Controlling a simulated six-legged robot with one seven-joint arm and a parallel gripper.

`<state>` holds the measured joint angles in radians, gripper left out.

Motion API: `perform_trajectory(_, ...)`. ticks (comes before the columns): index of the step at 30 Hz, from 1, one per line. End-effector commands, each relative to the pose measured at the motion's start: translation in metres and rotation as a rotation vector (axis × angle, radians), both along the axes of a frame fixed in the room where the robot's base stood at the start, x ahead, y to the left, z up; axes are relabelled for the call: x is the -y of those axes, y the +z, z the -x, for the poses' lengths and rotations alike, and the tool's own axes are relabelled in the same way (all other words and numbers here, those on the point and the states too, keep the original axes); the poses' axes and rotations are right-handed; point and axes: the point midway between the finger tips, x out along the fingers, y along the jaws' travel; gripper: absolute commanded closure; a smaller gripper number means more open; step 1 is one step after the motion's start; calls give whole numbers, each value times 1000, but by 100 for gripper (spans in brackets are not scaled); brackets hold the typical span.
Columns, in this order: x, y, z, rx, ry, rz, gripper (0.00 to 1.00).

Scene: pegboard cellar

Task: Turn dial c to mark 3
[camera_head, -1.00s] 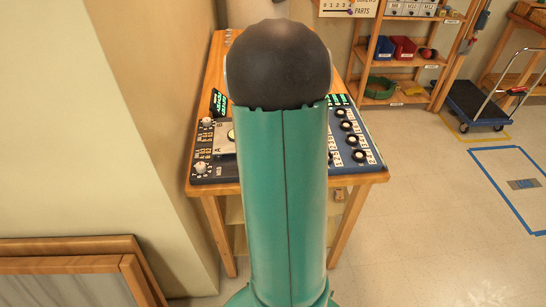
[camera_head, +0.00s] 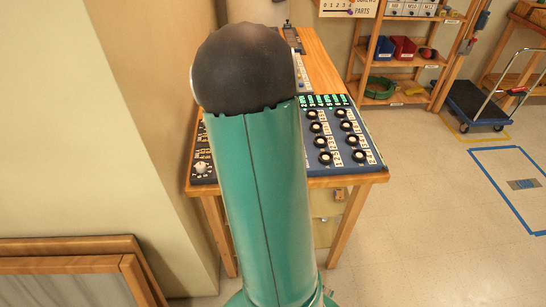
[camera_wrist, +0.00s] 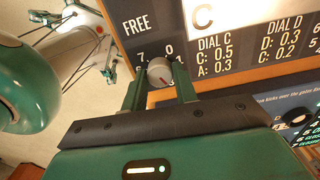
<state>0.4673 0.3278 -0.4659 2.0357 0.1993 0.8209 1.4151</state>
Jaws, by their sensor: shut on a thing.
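In the wrist view a grey round dial knob (camera_wrist: 157,67) with a red pointer line stands on the dark panel (camera_wrist: 129,42). My gripper (camera_wrist: 160,77) has one finger on each side of it and is shut on it. The red line slants down and to the right in the picture. In the head view my arm hides the gripper and this dial.
The wooden workbench (camera_head: 318,43) holds a blue panel (camera_head: 315,168) with several black knobs and green displays. A white knob (camera_head: 201,167) is at the panel's left. A wall stands close on the left; the floor at right is open, with a cart (camera_head: 474,104).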

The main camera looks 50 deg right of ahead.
Motion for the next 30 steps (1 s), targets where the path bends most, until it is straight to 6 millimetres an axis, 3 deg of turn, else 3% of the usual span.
perform_trajectory(21,1,1,0,1,-90,3,94)
perform_trajectory(22,1,1,0,1,-90,3,68)
perform_trajectory(24,1,1,0,1,-90,3,54)
perform_trajectory(25,1,1,0,1,-90,3,50)
perform_trajectory(30,1,0,0,0,-89,1,50)
